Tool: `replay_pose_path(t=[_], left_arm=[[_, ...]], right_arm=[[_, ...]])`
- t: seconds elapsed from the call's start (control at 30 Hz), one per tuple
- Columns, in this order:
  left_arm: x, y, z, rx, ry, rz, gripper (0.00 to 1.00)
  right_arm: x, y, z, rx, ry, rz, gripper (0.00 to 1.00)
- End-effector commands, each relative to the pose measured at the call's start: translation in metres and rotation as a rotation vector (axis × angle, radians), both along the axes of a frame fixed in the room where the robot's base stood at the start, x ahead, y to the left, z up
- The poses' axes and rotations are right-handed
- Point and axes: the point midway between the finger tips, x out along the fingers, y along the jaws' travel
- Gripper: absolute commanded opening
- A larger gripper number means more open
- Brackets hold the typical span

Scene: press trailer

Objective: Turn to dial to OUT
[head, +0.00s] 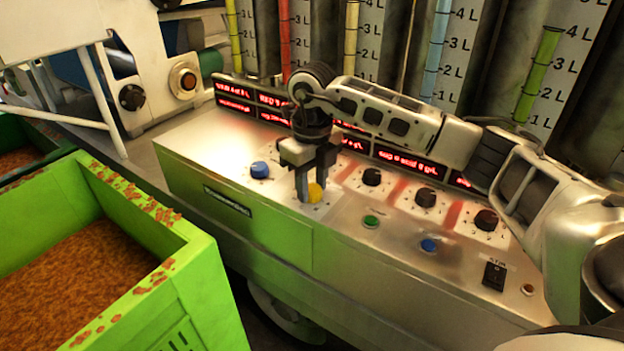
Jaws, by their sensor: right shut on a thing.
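A control panel (341,226) with a metal top and a green front stands in the middle. My right gripper (312,194) reaches in from the right and points down at the panel. It is shut on a yellow dial (315,193), which shows between and beside its fingers. The dial's markings are too small and partly hidden, so I cannot tell which way it points. A blue dial (260,170) sits to the left of the gripper. My left gripper is not in view.
Several black knobs (371,177), a green button (371,221), a blue button (428,245) and a black switch (494,275) lie right of the gripper. Red displays (400,160) and tall gauges (437,50) stand behind. A green crate (190,290) of brown material is at front left.

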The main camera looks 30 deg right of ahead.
Motion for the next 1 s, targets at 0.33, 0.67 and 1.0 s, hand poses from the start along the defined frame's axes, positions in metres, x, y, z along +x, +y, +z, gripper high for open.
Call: replay_pose_path(t=[0.33, 0.67, 1.0], left_arm=[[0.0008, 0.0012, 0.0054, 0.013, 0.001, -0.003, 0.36], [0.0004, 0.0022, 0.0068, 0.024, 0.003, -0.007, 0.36], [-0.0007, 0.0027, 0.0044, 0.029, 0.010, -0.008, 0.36]], right_arm=[[-0.0004, -0.0008, 0.0005, -0.002, 0.002, -0.317, 0.13], [-0.0002, -0.0005, 0.0003, -0.002, 0.001, -0.523, 0.13], [-0.0003, -0.0004, -0.0001, -0.001, 0.002, -0.605, 0.13]])
